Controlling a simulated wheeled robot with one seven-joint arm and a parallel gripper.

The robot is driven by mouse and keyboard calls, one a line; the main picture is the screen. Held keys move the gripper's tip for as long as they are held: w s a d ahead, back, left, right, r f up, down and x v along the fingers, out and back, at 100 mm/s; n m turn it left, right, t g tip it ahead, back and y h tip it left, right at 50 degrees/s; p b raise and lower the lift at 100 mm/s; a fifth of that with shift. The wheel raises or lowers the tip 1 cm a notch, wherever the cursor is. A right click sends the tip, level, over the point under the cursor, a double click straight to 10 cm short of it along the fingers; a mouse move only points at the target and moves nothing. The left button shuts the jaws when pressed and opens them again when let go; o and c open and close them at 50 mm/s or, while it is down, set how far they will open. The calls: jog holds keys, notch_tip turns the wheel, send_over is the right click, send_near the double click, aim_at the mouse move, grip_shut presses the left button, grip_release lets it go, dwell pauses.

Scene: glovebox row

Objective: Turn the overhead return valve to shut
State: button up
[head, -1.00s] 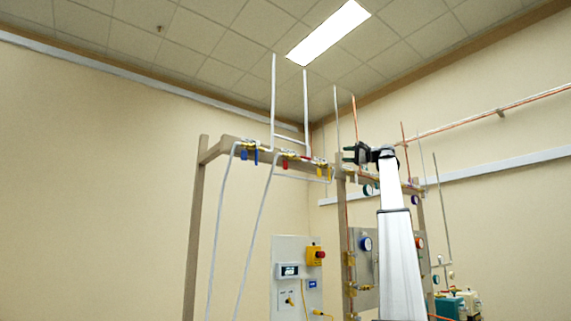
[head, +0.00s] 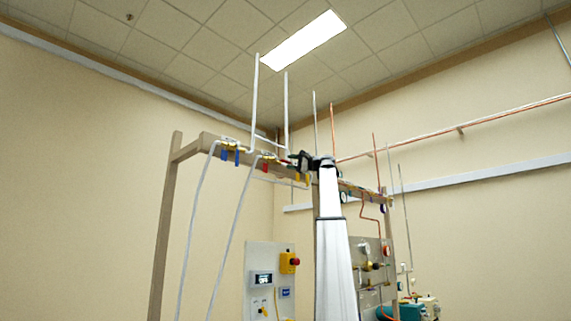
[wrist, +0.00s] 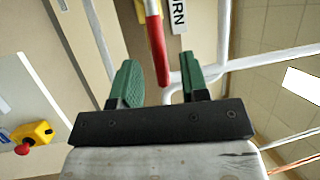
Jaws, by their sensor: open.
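The return valve's red lever (wrist: 157,50) hangs down in the upper middle of the wrist view, beside a white label (wrist: 180,14) ending in "RN". In the head view a red lever (head: 266,167) shows small on the overhead beam, left of my gripper (head: 299,159). In the wrist view my gripper (wrist: 165,80) is open, with green pads. The lever's lower end appears between the two fingers, apart from both. I cannot tell how deep it sits between them. The valve body is out of the wrist view.
Blue levers (head: 230,156) sit left on the wooden beam (head: 208,141), and yellow levers (head: 301,178) hang close under my gripper. White pipes (head: 197,210) run down from the beam. A panel with a yellow-and-red stop button (head: 289,262) stands below.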

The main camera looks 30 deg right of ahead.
aim_at(288, 162)
jog(key=shift+x, duration=1.55)
grip_shut()
